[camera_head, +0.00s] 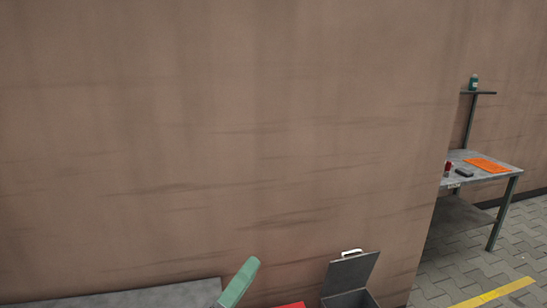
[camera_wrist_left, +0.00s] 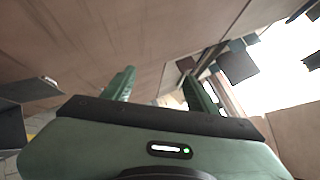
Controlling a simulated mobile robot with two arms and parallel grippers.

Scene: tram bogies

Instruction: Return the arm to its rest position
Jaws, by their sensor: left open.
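One green finger of my left gripper (camera_head: 240,281) rises into the bottom edge of the head view, in front of the brown wall. In the left wrist view, my left gripper (camera_wrist_left: 158,88) has its two green fingers spread apart, with nothing between them. The rest of my left arm is below the head view. My right gripper is in neither view.
A grey surface (camera_head: 140,296) runs along the bottom left, below the brown wall (camera_head: 220,140). A dark open-lidded box (camera_head: 350,276) and a red object (camera_head: 291,305) are right of the gripper. A workbench (camera_head: 500,175) stands at the far right on paving.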

